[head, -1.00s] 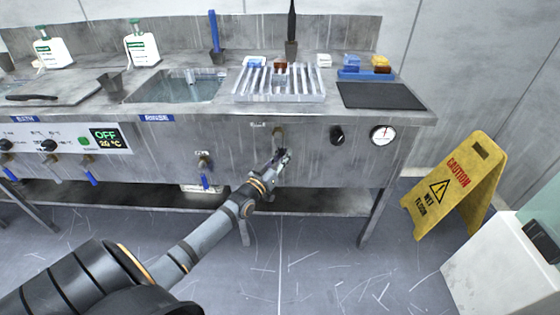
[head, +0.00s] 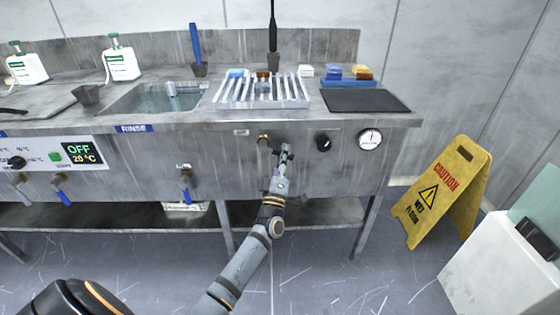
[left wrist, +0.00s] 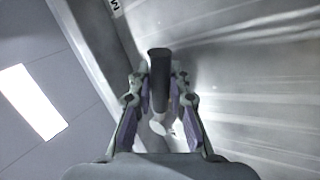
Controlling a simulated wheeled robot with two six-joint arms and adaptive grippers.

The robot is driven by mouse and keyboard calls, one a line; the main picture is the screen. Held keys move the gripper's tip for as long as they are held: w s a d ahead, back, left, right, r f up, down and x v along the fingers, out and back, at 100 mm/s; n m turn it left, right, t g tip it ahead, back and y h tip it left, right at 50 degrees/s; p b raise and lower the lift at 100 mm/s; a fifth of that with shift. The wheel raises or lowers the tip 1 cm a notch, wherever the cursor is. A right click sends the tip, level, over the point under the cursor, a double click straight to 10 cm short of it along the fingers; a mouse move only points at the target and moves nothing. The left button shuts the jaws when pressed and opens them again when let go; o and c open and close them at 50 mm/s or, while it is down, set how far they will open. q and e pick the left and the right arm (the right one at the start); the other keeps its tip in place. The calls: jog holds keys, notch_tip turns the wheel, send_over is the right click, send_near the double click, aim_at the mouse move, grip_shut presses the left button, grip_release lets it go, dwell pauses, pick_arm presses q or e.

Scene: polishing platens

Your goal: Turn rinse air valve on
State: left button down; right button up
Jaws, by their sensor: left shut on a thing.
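The rinse air valve (head: 264,140) is a brass fitting on the steel front panel, just right of the small AIR label (head: 241,132). My left gripper (head: 285,152) is at the panel, to the right of the fitting and slightly below it. In the left wrist view, a dark rounded handle (left wrist: 158,75) stands between the two fingers of my left gripper (left wrist: 159,85), which are shut on it. The gripper hides most of the handle in the head view, so its exact angle is hard to tell. My right gripper is not in view.
A black knob (head: 324,141) and a round gauge (head: 370,139) sit close to the right on the panel. A blue-handled water valve (head: 186,180) is to the left. A yellow wet-floor sign (head: 443,192) and a white bin (head: 505,250) stand on the right.

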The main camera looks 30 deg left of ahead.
pick_arm(q)
jog(key=shift+w+d+r+n+g+y, duration=0.1)
jog(key=shift+r+n+g+y, duration=0.2)
jog(key=shift+n+y, duration=0.75)
jog(key=shift+d+r+n+g+y, duration=0.1)
jog(key=shift+r+n+y, duration=0.4)
jog(key=shift+n, duration=0.95)
jog(key=shift+f+y, duration=0.1)
jog(key=shift+y, duration=0.25)
jog(key=c, duration=1.3)
grip_release()
jog(key=shift+o, duration=0.2)
jog(key=v, duration=1.2)
